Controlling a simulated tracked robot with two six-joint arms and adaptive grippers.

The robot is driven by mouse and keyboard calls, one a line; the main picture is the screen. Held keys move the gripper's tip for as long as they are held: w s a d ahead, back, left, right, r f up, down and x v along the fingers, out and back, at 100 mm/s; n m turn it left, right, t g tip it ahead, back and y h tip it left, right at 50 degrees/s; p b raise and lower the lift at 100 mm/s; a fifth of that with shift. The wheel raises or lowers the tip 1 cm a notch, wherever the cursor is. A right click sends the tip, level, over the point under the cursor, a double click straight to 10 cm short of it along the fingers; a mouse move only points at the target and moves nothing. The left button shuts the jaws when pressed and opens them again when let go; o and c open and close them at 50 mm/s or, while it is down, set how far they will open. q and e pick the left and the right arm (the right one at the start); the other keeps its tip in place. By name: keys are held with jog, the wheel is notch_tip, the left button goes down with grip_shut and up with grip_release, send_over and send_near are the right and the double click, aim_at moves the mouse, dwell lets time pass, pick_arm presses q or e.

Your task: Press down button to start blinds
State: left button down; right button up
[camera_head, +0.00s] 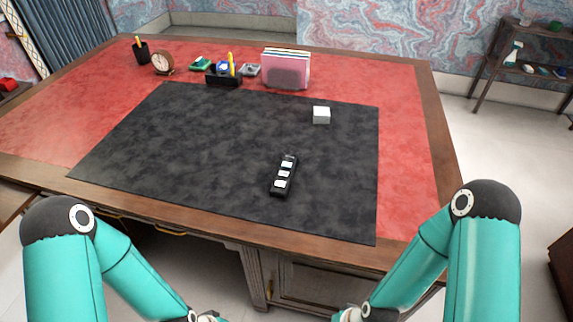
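A black remote (284,175) with three white buttons lies on the dark desk mat, right of its middle and tilted slightly. A small white cube (321,115) sits farther back on the mat, to the right. My two teal arms hang in front of the desk's near edge, below the desktop. Their lower ends reach the bottom edge of the picture, and the fingers of both grippers are out of view. Neither arm touches the remote. Which button is the down button cannot be made out.
The dark mat (200,135) is mostly bare. At the desk's back stand a pen cup (142,55), a clock (162,63), an organizer (224,79) and a file holder with papers (286,72). The desk's wooden near edge (200,222) lies between my arms and the mat.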

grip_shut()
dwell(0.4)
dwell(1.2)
